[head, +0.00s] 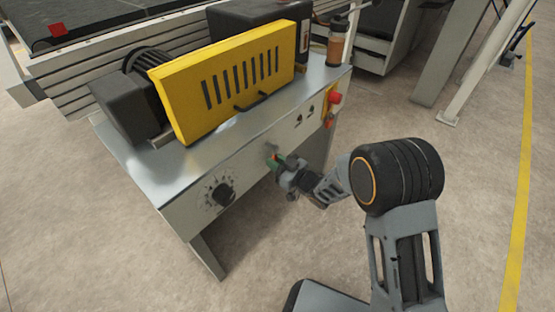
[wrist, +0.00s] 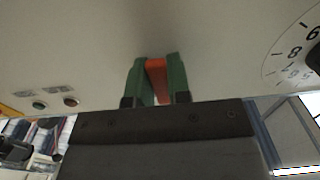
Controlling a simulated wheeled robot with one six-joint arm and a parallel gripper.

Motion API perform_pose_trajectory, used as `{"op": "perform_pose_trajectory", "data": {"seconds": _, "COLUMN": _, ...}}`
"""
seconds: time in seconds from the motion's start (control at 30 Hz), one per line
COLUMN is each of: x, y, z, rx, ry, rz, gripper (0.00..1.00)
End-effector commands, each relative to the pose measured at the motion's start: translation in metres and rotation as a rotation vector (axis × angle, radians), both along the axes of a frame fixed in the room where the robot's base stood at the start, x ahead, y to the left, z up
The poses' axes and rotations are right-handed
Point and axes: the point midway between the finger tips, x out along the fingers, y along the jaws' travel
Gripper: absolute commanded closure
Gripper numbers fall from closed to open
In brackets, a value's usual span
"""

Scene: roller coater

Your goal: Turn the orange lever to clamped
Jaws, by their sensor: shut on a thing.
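The orange lever (wrist: 156,80) sticks out from the machine's pale front panel in the wrist view. My gripper (wrist: 157,84) is shut on it, with one green fingertip on each side of the lever. In the head view my gripper (head: 277,160) is at the front panel, between the black dial and the small buttons. The lever is mostly hidden there by my gripper. I cannot read any clamped mark near the lever.
A black dial (head: 221,194) with printed numbers is left of my gripper on the panel (head: 180,208). Small buttons (head: 305,115) and a red knob (head: 335,98) are to the right. A yellow slotted guard (head: 225,85) stands on top. The floor in front is clear.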

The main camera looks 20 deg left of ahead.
Motion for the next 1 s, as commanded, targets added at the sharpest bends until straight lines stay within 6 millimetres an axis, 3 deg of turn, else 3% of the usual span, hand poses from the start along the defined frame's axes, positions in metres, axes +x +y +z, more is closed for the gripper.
{"op": "perform_pose_trajectory", "data": {"seconds": 0.57, "x": -0.0037, "y": 0.0007, "z": -0.0019, "rx": 0.004, "ry": 0.026, "rz": 0.006, "gripper": 1.00}}
{"op": "perform_pose_trajectory", "data": {"seconds": 0.6, "x": -0.0036, "y": 0.0008, "z": -0.0019, "rx": 0.004, "ry": 0.026, "rz": 0.006, "gripper": 0.79}}
{"op": "perform_pose_trajectory", "data": {"seconds": 0.83, "x": -0.0015, "y": -0.0004, "z": -0.0010, "rx": 0.005, "ry": 0.024, "rz": 0.000, "gripper": 0.56}}
{"op": "perform_pose_trajectory", "data": {"seconds": 1.0, "x": -0.0005, "y": -0.0009, "z": -0.0005, "rx": 0.006, "ry": 0.022, "rz": -0.002, "gripper": 0.56}}
